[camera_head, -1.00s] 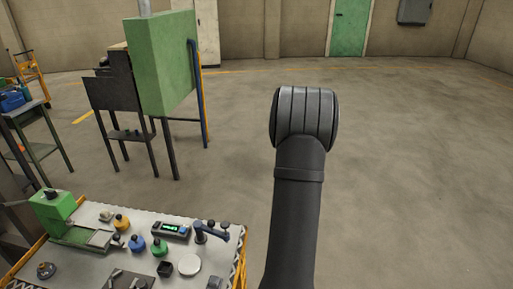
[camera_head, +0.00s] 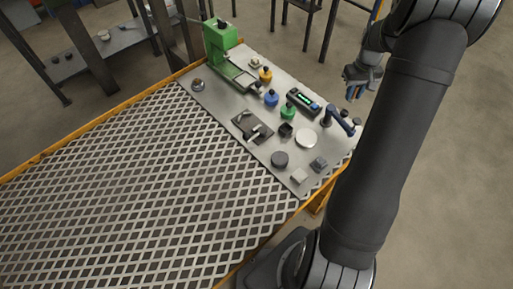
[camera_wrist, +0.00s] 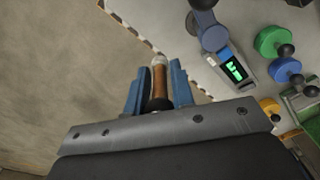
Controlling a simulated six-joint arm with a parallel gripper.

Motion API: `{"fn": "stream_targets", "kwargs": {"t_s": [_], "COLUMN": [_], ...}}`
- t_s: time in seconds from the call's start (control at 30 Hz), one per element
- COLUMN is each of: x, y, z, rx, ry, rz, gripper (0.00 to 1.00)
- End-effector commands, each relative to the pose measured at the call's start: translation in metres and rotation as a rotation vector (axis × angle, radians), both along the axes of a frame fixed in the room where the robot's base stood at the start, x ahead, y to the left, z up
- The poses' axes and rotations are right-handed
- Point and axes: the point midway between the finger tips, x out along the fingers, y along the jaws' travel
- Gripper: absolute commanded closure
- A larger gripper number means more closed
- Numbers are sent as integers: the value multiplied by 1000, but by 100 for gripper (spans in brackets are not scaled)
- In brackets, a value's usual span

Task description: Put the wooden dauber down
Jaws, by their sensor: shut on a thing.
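In the wrist view my gripper (camera_wrist: 158,86) has its two blue fingers on either side of the wooden dauber (camera_wrist: 159,78). The dauber has a brown wooden handle with a pale end at the top and a dark part nearer the wrist. In the head view my gripper (camera_head: 355,90) hangs beyond the right edge of the metal bench top (camera_head: 222,108), over the floor. The dauber cannot be made out there.
The bench top holds a green machine (camera_head: 222,45), yellow, blue and green (camera_head: 288,110) bottles, a display device (camera_head: 304,101), a blue stand (camera_head: 338,120), a white disc (camera_head: 306,138) and a dark disc (camera_head: 280,159). Bare metal lies at the left. A mesh surface (camera_head: 130,180) adjoins it.

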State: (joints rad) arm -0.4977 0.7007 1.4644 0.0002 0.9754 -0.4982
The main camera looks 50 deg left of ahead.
Motion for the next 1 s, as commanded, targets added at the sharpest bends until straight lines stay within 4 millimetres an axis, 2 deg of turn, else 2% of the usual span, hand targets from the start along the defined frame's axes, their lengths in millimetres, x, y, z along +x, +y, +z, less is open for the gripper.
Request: {"fn": "stream_targets", "kwargs": {"t_s": [0.03, 0.1, 0.27, 0.4, 0.5, 0.7, 1.0], "x": [-11, -28, -78, -131, -172, -255, -376], "y": [23, 51, 102, 136, 154, 177, 182], "z": [7, 14, 23, 24, 22, 18, 13], "rx": [1, 1, -1, -1, -2, -2, -1], "ry": [-1, -1, 1, 1, 2, 1, 2], "rz": [72, 164, 349, 488, 580, 757, 1014], "gripper": [100, 100, 100, 100, 100, 100, 100]}}
